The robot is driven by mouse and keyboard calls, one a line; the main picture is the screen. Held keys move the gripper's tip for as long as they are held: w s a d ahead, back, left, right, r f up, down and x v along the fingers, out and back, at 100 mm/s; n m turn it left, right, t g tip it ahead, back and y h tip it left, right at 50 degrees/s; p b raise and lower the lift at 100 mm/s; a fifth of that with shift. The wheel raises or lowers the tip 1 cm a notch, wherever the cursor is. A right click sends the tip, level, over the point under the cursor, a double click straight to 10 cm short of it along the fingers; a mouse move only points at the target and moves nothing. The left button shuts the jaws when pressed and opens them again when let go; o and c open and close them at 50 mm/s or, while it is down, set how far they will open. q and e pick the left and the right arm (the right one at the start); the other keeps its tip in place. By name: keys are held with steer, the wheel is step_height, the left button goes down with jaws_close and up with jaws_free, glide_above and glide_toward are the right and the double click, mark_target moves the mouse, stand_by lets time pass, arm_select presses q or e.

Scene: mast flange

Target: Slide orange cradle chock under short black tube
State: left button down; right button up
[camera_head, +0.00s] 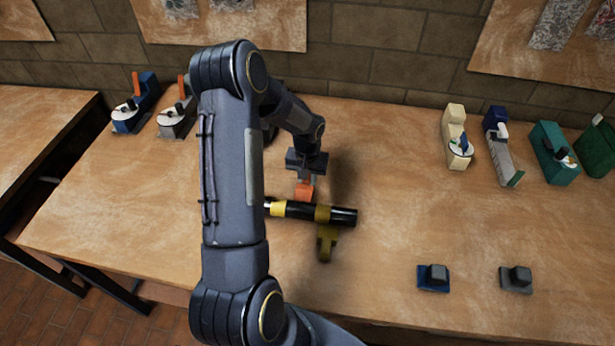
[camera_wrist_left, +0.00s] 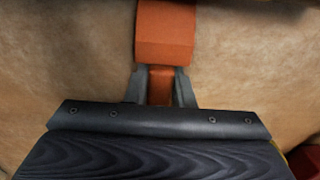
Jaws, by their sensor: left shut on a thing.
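The orange cradle chock (camera_head: 304,192) is on the table's far side of the short black tube (camera_head: 342,216), close to it. My left gripper (camera_head: 306,180) is shut on the chock. In the left wrist view, the fingers of my left gripper (camera_wrist_left: 160,88) pinch the narrow stem of the orange chock (camera_wrist_left: 165,35), whose wider block shows beyond them. The tube lies roughly left to right, with a yellow band near its left end. I cannot tell whether the chock touches the tube. My right gripper is not in view.
An olive chock (camera_head: 326,242) is at the tube's near side. A blue block (camera_head: 433,278) and a grey block (camera_head: 516,279) stand at the front right. Several tools line the back, including a cream one (camera_head: 456,136). The middle right of the table is clear.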

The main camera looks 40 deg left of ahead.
arm_select(q)
steer(key=shift+s+d, duration=0.15)
steer(key=shift+s, duration=0.1)
steer(key=c, duration=1.2)
jaws_free()
steer(key=shift+o, duration=0.2)
step_height(320, 180, up, 8)
steer(key=shift+f+b, duration=0.1)
steer(key=shift+b, duration=0.45)
